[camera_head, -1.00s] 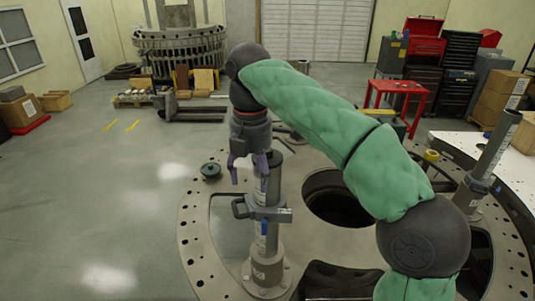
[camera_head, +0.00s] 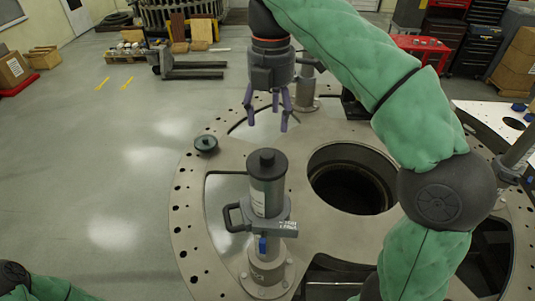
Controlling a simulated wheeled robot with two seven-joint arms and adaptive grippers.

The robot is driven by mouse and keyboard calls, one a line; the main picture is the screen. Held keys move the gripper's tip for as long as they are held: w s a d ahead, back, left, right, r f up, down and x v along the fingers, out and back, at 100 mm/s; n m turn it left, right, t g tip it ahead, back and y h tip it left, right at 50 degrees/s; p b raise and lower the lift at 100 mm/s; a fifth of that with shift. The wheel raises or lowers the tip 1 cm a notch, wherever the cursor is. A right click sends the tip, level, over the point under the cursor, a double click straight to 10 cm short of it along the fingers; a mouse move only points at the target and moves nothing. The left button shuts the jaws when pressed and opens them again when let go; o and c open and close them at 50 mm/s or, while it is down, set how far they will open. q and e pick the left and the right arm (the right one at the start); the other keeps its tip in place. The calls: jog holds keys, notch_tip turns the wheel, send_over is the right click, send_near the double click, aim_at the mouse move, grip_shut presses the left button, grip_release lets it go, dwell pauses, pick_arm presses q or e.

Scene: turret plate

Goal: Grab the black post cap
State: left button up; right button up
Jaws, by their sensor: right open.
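A black cap (camera_head: 266,159) sits on top of the upright grey post (camera_head: 267,198) at the front of the turret plate (camera_head: 190,215). A second black round piece with a small knob (camera_head: 206,143) lies on the plate's left rim. My right gripper (camera_head: 268,121) points down with its purple fingers spread and empty. In the picture it is above the capped post and apart from it; its exact height is hard to tell. A part of my left arm shows at the lower left corner, but its gripper is out of view.
The post carries a bracket with a black handle (camera_head: 232,217). A large round hole (camera_head: 350,178) opens to its right. Another post (camera_head: 305,88) stands behind my right gripper, and one (camera_head: 518,155) at the right. The floor on the left is clear.

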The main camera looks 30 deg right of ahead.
aim_at(267, 154)
jog(key=f, duration=0.4)
jog(key=shift+s+a, duration=0.1)
jog(key=shift+s, duration=0.1)
jog(key=shift+w+f, duration=0.25)
jog(key=shift+f, duration=0.15)
jog(key=f, duration=0.4)
jog(key=shift+s+a, duration=0.25)
jog(key=shift+a, duration=0.1)
jog(key=shift+w+f, duration=0.15)
jog(key=shift+f, duration=0.35)
jog(key=shift+c, duration=1.1)
grip_shut()
